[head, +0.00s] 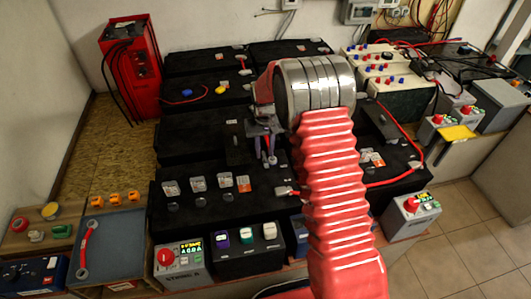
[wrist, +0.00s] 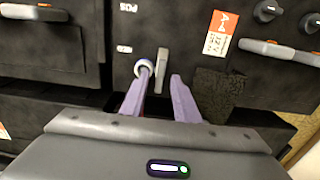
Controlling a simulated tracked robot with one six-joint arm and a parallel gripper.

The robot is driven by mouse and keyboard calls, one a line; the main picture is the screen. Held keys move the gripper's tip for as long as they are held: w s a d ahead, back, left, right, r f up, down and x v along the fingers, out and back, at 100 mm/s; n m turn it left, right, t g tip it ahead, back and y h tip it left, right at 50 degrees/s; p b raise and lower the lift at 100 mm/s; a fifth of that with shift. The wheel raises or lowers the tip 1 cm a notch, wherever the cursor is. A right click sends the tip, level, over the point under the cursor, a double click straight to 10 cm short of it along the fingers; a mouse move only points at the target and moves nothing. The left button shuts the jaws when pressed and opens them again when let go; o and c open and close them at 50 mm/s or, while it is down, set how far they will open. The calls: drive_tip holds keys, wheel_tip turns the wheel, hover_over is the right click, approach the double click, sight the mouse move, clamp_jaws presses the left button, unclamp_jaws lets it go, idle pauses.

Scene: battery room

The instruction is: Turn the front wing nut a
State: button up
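A small grey upright piece (wrist: 162,66), which looks like a wing nut, shows between and just beyond the fingertips. A pale ring (wrist: 144,67) sits at the left fingertip; I cannot tell whether they touch. Nothing is visibly held. In the head view my gripper (head: 266,155) hangs above the middle row of black batteries (head: 200,140), partly hidden by my red arm. The nut cannot be made out clearly there.
An orange-marked label (wrist: 221,32) and grey handle-like bars (wrist: 265,50) are on the battery tops. A red cable (head: 405,130) runs at the right. A red box (head: 130,65) with black cables stands at the back left.

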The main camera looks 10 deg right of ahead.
drive_tip(key=shift+f, duration=0.7)
drive_tip(key=shift+c, duration=0.4)
clamp_jaws()
drive_tip(key=shift+d, duration=0.25)
drive_tip(key=shift+a, duration=0.15)
